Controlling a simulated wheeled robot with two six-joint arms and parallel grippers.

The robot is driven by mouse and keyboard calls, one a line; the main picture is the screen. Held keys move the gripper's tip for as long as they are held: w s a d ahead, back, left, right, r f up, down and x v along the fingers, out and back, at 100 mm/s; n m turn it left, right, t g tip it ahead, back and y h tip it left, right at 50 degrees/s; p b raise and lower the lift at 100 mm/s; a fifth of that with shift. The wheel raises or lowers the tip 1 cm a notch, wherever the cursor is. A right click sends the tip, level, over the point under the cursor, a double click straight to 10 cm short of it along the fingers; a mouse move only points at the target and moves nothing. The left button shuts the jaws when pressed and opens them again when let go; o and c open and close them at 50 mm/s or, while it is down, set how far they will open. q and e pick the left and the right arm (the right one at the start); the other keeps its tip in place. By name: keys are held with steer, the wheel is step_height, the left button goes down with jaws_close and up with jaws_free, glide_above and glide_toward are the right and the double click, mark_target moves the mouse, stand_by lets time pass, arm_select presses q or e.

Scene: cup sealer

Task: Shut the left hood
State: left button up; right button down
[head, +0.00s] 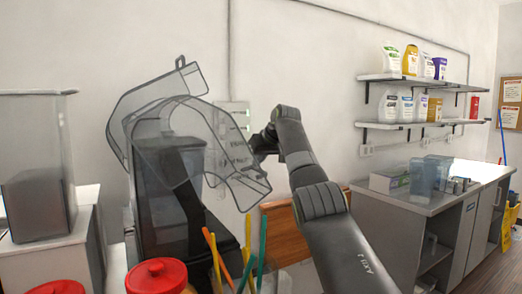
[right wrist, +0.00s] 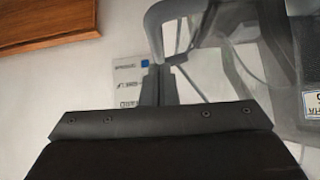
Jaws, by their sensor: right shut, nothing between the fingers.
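Clear, smoke-tinted hoods with grey rims stand on a dark machine (head: 165,215) at left centre in the head view. The upper-left hood (head: 150,95) is tilted up and open. Another clear panel (head: 237,165) slants down to the right; the see-through parts overlap, so I cannot tell exactly where one hood ends. My right gripper (head: 257,145) is at the right side of these panels, fingers shut and empty. In the right wrist view the closed fingertips (right wrist: 158,84) are close to a grey hood rim (right wrist: 160,25); I cannot tell whether they touch. My left gripper is not in view.
A clear-topped container (head: 35,160) stands on a white unit at left. Red lids (head: 157,274) and several coloured sticks (head: 248,240) are in front of the machine. A wooden board (head: 283,232) leans behind my right arm. A counter (head: 430,200) and stocked shelves are at right.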

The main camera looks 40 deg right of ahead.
steer(key=w+a+f+m+t+y+b, duration=0.1)
steer(key=a+f+y+b, duration=0.3)
steer(key=f+b, duration=0.9)
steer(key=a+f+m, duration=0.1)
steer(key=a, duration=0.1)
steer(key=shift+w+a+f+m+t+y, duration=0.2)
steer(key=shift+a+f+m+t+y, duration=0.05)
steer(key=shift+a+m+t+y, duration=0.1)
